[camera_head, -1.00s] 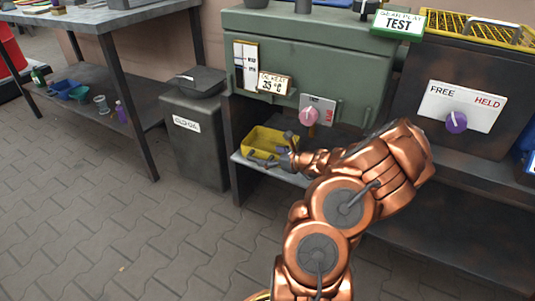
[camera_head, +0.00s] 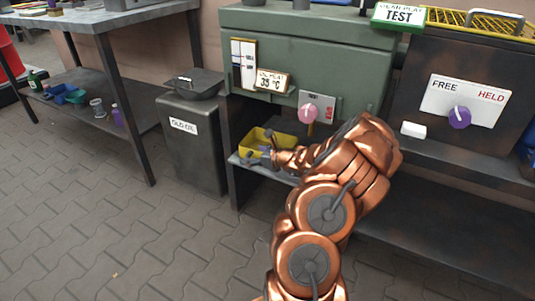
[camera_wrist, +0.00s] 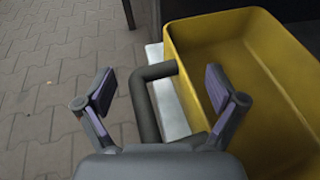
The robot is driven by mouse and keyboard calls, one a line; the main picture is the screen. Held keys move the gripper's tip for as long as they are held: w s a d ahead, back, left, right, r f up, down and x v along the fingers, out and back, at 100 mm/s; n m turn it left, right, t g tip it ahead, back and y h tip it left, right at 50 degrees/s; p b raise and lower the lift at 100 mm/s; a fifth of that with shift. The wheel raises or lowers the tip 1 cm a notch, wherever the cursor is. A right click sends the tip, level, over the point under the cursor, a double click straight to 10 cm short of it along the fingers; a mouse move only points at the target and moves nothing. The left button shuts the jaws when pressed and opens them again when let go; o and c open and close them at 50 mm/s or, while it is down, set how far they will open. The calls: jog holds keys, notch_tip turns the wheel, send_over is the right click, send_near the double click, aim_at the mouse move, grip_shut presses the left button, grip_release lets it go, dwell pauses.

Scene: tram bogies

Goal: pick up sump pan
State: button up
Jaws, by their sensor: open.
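The sump pan looks like the yellow open-topped pan (camera_head: 285,142) on the low shelf under the green machine. In the wrist view the empty-looking pan (camera_wrist: 186,45) fills the right side. A dark bent bar, which looks like its handle (camera_wrist: 141,105), stands out from its left side. My arm hides part of the pan in the head view.
The pale shelf (camera_head: 241,161) lies under the pan, below the green machine (camera_head: 335,62). A grey old-oil bin (camera_head: 190,155) stands to the left. The paved floor in front is clear.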

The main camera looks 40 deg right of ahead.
jog(key=c, duration=1.4)
notch_tip(320, 180, up, 4)
jog(key=shift+f+p, duration=0.2)
jog(key=shift+p, duration=1.05)
grip_shut()
jog(key=s+a+r+p, duration=0.1)
jog(key=s+a+p, duration=0.6)
jog(key=s+a, duration=0.3)
jog(key=shift+p+v, duration=0.3)
jog(key=shift+v, duration=0.95)
